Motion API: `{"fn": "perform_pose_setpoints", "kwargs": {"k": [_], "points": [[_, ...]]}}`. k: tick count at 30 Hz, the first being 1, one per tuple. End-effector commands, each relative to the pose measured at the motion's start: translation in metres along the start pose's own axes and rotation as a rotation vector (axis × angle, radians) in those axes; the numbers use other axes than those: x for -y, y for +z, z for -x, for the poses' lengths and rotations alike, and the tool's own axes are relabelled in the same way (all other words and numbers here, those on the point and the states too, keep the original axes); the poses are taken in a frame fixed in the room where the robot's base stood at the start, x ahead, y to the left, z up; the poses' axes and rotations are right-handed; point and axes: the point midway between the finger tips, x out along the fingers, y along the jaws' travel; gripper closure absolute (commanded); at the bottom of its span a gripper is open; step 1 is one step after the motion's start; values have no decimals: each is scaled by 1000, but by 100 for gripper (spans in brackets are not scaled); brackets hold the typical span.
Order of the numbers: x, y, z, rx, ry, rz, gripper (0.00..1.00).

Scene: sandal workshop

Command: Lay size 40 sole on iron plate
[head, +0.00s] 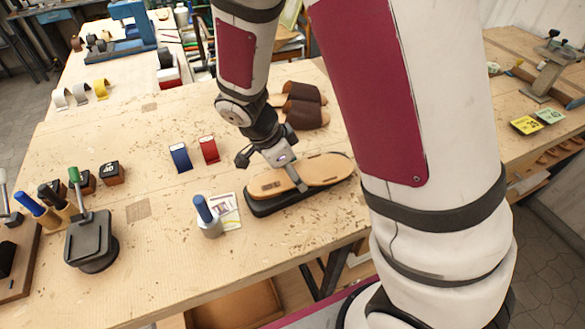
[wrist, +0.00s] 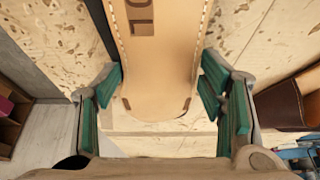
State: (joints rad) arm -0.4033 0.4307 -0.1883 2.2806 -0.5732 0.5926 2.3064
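A tan sole (head: 325,171) lies over the long black iron plate (head: 262,209) on the bench, the plate's dark rim showing along its near side. A dark size mark sits near the sole's left end. In the wrist view the sole (wrist: 160,75) comes down from the top, its rounded end between the green-padded fingers. My gripper (head: 270,169) is at the sole, its fingers spread, one behind it and one across its near part. I cannot tell whether the pads touch its edges, or whether it rests fully flat.
Brown sandals (head: 303,104) stand behind. A dark square-topped stand (head: 90,240) and black blocks are farther left. The bench's front middle is bare.

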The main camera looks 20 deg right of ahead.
Motion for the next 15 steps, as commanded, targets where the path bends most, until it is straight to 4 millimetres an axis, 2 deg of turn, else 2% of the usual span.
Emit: {"fn": "perform_pose_setpoints", "kwargs": {"k": [11,15], "points": [[0,0,1,0,0,-1,19],[1,-1,10,0,-3,-1,19]]}}
